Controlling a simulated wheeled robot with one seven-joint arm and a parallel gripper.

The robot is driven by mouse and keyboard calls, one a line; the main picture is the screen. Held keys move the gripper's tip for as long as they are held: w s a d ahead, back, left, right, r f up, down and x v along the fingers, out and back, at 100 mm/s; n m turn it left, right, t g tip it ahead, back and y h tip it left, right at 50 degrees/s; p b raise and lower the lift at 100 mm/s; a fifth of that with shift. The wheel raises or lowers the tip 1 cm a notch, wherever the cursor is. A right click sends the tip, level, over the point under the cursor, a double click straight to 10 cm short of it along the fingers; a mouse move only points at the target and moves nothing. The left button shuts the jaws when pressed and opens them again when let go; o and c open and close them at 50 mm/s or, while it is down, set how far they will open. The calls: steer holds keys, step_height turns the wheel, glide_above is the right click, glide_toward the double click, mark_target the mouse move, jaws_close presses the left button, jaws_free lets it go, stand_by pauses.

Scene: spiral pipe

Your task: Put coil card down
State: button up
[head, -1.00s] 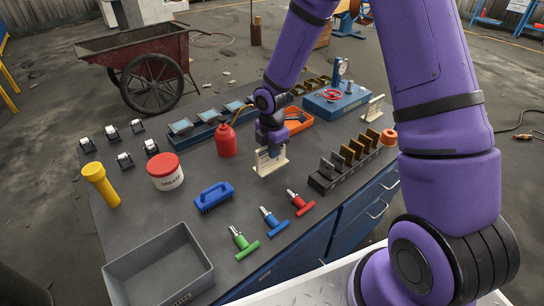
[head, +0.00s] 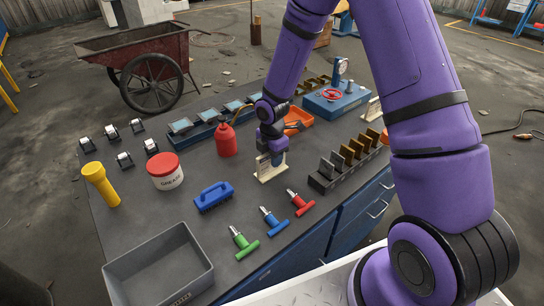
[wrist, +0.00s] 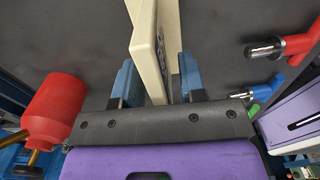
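The coil card (head: 266,173) is a small cream plate with dark marks, low over or on the grey worktop, near its middle. I cannot tell whether its bottom edge touches. My gripper (head: 277,158) points down at the card's upper part. The fingers hide part of the card's printed face.
A red bottle (head: 226,140) stands left of the card, and a dark slotted rack (head: 345,165) stands right. An orange tray (head: 297,120) lies behind. Blue (head: 273,220) and red T-handled tools (head: 300,202) lie in front. A blue brush (head: 214,196) is front left.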

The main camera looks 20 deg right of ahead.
steer(key=s+d+r+m+t+h, duration=0.1)
steer(key=s+r+m, duration=0.15)
steer(key=r, duration=0.95)
steer(key=s+d+r+m, duration=0.2)
steer(key=r+m, duration=0.1)
steer(key=r, duration=0.8)
steer(key=s+d+r+m+t, duration=0.1)
steer(key=s+r+m, duration=0.4)
steer(key=s, duration=0.3)
steer(key=s+d+r+m+t, duration=0.1)
steer(key=s+r+m, duration=0.4)
steer(key=s, duration=0.3)
steer(key=s+d+r+m+t+y, duration=0.1)
steer(key=s+r+m+t, duration=0.1)
steer(key=s+r+m, duration=0.3)
steer(key=s+m, duration=0.1)
steer(key=s, duration=0.2)
steer(key=shift+s+d+r, duration=0.15)
steer(key=shift+d+r, duration=0.15)
steer(key=shift+r, duration=0.1)
